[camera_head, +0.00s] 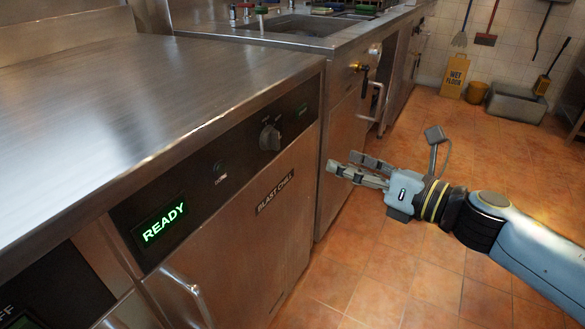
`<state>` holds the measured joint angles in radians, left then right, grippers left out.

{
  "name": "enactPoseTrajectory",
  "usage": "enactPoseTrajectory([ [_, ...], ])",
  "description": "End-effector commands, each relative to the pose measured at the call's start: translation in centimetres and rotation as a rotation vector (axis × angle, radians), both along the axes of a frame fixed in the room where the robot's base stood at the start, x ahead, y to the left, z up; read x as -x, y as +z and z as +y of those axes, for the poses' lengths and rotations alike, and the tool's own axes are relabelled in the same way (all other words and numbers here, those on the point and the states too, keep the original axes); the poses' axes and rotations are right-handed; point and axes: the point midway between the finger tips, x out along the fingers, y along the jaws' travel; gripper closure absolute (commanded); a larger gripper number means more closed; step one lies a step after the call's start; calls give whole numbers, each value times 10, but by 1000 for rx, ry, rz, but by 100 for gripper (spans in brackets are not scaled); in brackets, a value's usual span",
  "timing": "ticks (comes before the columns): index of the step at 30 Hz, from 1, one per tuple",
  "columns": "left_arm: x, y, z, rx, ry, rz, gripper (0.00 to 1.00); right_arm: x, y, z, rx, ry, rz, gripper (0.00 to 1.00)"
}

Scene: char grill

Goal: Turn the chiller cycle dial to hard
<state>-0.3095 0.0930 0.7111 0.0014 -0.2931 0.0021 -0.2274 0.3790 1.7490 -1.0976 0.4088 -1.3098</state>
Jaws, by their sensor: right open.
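A green display (164,223) on the same panel reads READY. My right gripper (341,164) is open and empty, in front of the chiller and to the right of the dial, apart from it. Its fingers point left toward the cabinet front. My left gripper is not in view.
The chiller's steel top (150,85) is bare. A sink (295,25) lies beyond it. A door handle (376,102) sticks out from the sink cabinet. A yellow wet floor sign (454,76) and a grey basin (515,103) stand at the back. The tiled floor is mostly clear.

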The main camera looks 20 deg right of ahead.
Motion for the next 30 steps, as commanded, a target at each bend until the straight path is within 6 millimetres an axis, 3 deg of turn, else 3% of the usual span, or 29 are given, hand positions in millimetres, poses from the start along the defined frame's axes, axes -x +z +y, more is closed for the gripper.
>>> enactPoseTrajectory([
  [1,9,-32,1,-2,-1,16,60,0,5,16,130,87,-112,43],
  [4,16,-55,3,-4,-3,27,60,4,30,35,273,181,-246,43],
  [7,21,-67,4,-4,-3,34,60,3,34,37,307,204,-284,43],
  [14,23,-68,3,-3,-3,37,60,-6,33,40,309,201,-287,43],
  [30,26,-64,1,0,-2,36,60,-79,33,96,306,200,-282,43],
])
